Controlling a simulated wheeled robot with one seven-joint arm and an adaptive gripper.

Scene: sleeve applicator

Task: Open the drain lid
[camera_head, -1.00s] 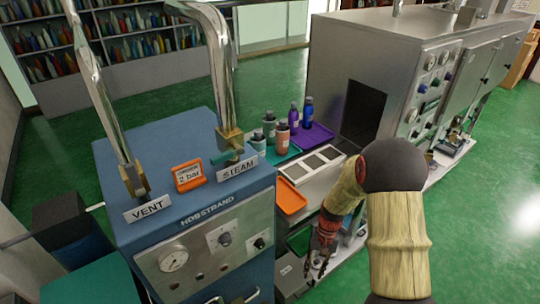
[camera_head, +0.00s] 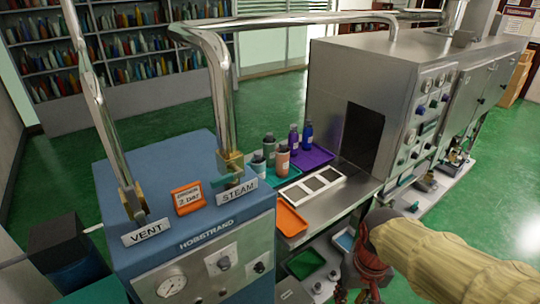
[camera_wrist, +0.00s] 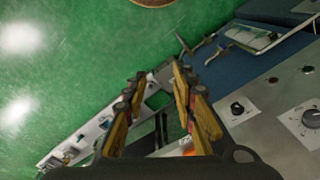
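I cannot pick out the drain lid for certain in either view. The blue boiler (camera_head: 165,235) marked HOBSTRAND stands at the left in the head view. In the wrist view a shiny plate (camera_wrist: 254,38) with dark lever-like parts beside it is on the boiler's blue face; I cannot tell whether it is the lid. My gripper (camera_wrist: 158,76) has its orange-brown fingers apart, with nothing seen between them. In the head view my gripper (camera_head: 358,290) hangs low, right of the boiler, partly cut off by the bottom edge.
The steel machine (camera_head: 350,60) with a dark opening stands behind. Several bottles and an orange tray (camera_head: 291,219) sit on its shelf; a green tray (camera_head: 305,263) lies lower down. Steel pipes (camera_head: 222,90) rise from the boiler. Green floor is free at the right.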

